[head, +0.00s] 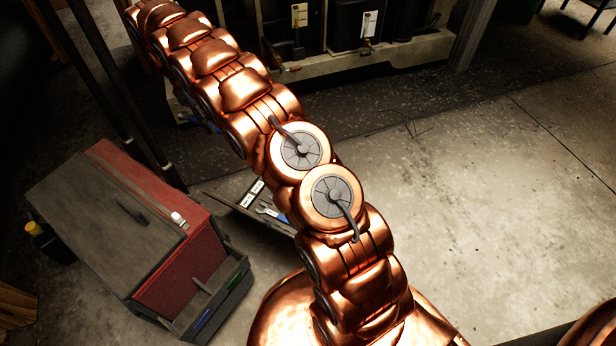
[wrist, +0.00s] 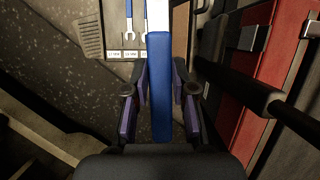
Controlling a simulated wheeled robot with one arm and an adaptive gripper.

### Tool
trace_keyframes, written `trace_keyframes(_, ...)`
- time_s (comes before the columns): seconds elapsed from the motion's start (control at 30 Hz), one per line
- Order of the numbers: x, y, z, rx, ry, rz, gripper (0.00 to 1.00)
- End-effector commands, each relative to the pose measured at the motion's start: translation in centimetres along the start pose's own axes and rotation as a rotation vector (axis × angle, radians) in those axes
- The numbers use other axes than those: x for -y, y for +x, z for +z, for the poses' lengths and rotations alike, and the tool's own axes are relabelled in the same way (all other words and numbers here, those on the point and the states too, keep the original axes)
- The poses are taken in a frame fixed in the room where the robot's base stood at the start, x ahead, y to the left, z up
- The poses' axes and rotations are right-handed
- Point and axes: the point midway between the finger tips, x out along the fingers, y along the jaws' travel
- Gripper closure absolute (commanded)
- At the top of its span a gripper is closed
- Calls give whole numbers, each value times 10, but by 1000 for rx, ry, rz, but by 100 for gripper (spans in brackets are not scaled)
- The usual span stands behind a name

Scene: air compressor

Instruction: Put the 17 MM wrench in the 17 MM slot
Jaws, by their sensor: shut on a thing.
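In the wrist view my gripper (wrist: 160,85) is shut on a wrench with a blue handle (wrist: 160,115). The wrench runs straight up the picture, and its pale metal shank shows at the top edge; its far end is out of view. Beyond it is a dark rack panel (wrist: 114,28) with white labels (wrist: 128,54) too small to read surely. A smaller wrench (wrist: 129,28) lies in the rack left of the held one. In the head view the rack (head: 235,196) shows partly behind my copper arm, with white labels. My gripper is hidden there.
A red toolbox (head: 172,205) with a grey lid stands at left in the head view, beside the rack. Its red side (wrist: 268,75) and dark handle bar are close at right in the wrist view. The concrete floor (head: 480,200) at right is clear.

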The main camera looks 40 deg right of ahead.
Motion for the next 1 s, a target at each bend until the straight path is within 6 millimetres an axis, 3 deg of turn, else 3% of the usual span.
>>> trace_keyframes(0.2, -12, 54, -30, 3, 300, -130, 100)
trace_keyframes(0.5, -34, 113, -59, 6, 772, -326, 100)
trace_keyframes(0.77, -65, 156, -72, 3, 1170, -489, 100)
trace_keyframes(1.0, -104, 210, -72, 9, 1607, -667, 100)
